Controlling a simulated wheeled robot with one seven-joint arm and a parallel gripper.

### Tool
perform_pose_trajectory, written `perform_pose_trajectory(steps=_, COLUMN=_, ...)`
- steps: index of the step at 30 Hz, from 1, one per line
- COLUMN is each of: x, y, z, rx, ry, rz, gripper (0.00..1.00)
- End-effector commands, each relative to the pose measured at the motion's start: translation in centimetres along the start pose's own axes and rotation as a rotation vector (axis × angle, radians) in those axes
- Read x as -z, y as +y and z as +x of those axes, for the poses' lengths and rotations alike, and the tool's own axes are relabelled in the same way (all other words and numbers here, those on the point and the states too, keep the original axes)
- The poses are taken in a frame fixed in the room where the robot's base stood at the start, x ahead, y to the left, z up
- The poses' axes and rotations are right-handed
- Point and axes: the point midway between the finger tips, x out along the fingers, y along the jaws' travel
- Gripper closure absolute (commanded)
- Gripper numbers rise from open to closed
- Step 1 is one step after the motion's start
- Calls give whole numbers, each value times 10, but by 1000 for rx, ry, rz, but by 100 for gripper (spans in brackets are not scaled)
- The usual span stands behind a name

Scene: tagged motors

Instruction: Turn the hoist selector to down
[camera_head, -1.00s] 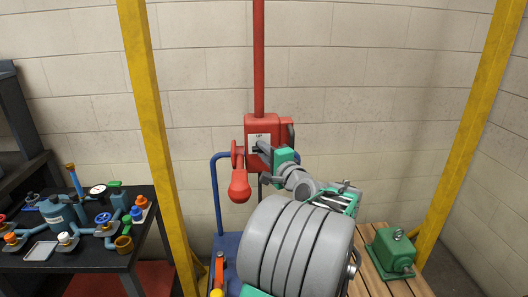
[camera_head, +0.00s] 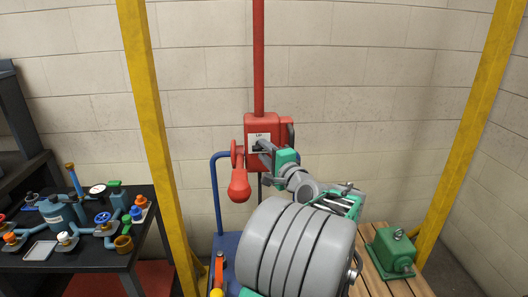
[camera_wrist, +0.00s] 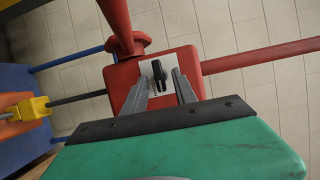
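The hoist control box (camera_head: 277,127) is red and hangs on a red pole in front of the wall. Its white plate (camera_head: 260,136) reads "UP" at the top in the head view. The selector, a black elongated knob (camera_wrist: 158,76), sits on this plate in the wrist view. I cannot tell which marking it points to. My gripper (camera_wrist: 160,78) is open, with one finger on each side of the knob and a visible gap to it. In the head view my gripper (camera_head: 264,147) is at the plate and hides its lower part.
A red lever with a bulb end (camera_head: 239,186) hangs at the box's left. Yellow posts (camera_head: 150,110) stand on both sides. A green motor (camera_head: 395,250) sits on wooden slats at the right. A dark table with blue pump parts (camera_head: 75,235) is at the left.

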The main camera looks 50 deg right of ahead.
Motion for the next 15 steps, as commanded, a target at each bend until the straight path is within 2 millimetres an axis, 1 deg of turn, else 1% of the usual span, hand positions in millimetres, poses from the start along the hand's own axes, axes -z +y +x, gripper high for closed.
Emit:
perform_pose_trajectory(steps=6, x=2, y=2, z=-46, rx=0, ry=7, rz=-2, gripper=66)
perform_pose_trajectory(steps=9, x=2, y=2, z=-61, rx=0, ry=6, rz=0, gripper=66)
perform_pose_trajectory(steps=12, x=1, y=1, z=-68, rx=0, ry=3, rz=0, gripper=66)
perform_pose_trajectory(steps=15, x=0, y=0, z=-70, rx=0, ry=2, rz=0, gripper=66)
